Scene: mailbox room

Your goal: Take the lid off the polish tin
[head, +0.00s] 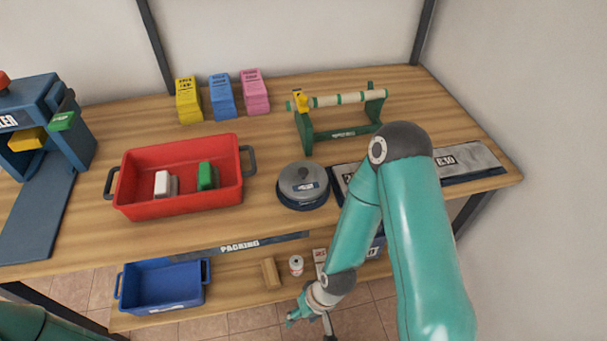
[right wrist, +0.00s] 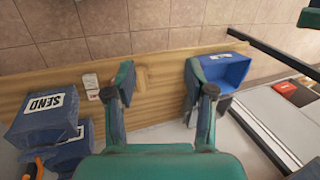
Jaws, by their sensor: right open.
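The polish tin (head: 303,197) is a round grey tin with a dark base, standing on the packing table right of the red tray. Its grey lid (head: 300,178) has a dark knob and sits on top. My right gripper (head: 300,314) hangs below the table's front edge, by the lower shelf, well away from the tin. In the right wrist view its two fingers (right wrist: 166,88) are spread apart with nothing held between them. The tin does not show in the right wrist view. My left gripper is out of view.
A red tray (head: 180,203) holds a white and a green block. A green roll stand (head: 338,118) is behind the tin, and a dark mat (head: 465,162) lies to the right. A blue bin (head: 162,285) stands on the lower shelf. Blue SEND parcels (right wrist: 45,115) show in the wrist view.

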